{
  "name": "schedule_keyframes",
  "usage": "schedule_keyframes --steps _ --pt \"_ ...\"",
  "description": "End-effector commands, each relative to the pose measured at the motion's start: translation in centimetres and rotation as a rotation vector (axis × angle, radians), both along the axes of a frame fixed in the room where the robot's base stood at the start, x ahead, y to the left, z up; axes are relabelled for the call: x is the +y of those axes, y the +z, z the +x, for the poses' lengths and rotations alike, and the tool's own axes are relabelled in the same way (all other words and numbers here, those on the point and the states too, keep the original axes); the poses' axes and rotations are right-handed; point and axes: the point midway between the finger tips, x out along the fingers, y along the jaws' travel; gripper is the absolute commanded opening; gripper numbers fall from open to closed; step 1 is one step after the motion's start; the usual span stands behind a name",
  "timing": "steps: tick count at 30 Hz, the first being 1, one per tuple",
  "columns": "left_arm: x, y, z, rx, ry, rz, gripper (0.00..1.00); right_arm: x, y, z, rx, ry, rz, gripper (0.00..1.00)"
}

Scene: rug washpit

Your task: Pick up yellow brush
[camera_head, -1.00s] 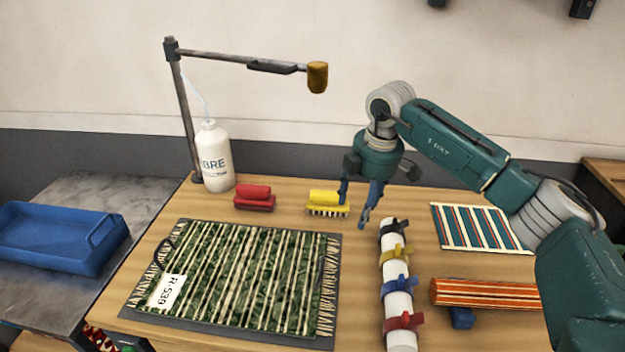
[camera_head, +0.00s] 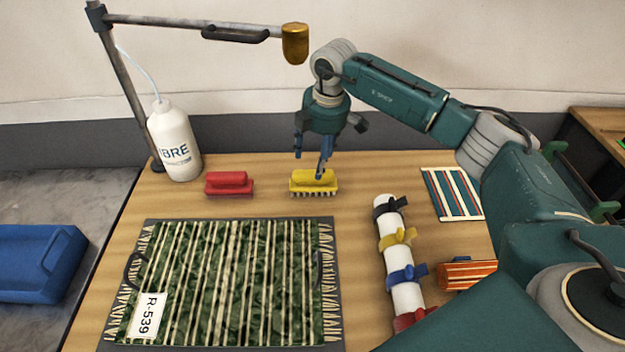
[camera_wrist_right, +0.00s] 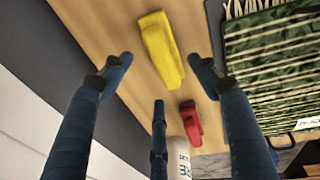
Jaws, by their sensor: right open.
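The yellow brush (camera_head: 313,183) lies on the wooden table, bristles down, to the right of a red brush (camera_head: 229,184). My right gripper (camera_head: 310,165) is open and points down just above and behind the yellow brush, with one finger in front of part of it. In the right wrist view the yellow brush (camera_wrist_right: 162,50) lies between the spread fingers of the right gripper (camera_wrist_right: 160,75), apart from them as far as I can tell. The red brush (camera_wrist_right: 191,123) shows farther off there. My left gripper is not in view.
A striped green rug (camera_head: 225,280) lies in front of the brushes. A white bottle (camera_head: 174,145) and a lamp (camera_head: 295,43) are at the back left. A blue tray (camera_head: 40,262) is far left.

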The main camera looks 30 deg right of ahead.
Motion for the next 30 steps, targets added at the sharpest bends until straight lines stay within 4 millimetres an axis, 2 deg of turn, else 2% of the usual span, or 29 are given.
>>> schedule_keyframes --steps 5,10,15,30 --pt "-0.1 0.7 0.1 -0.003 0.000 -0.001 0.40 0.1 -1.1 0.2 0.002 -0.001 0.001 0.60" --pt "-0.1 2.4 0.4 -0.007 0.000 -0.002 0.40 0.3 -3.5 0.6 0.004 0.000 -0.001 0.60" --pt "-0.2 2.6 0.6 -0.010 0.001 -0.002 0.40 0.4 -5.5 1.0 0.001 0.000 0.001 0.60" --pt "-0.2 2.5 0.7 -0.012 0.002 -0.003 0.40 0.3 -6.0 1.0 0.000 0.000 0.001 0.60"
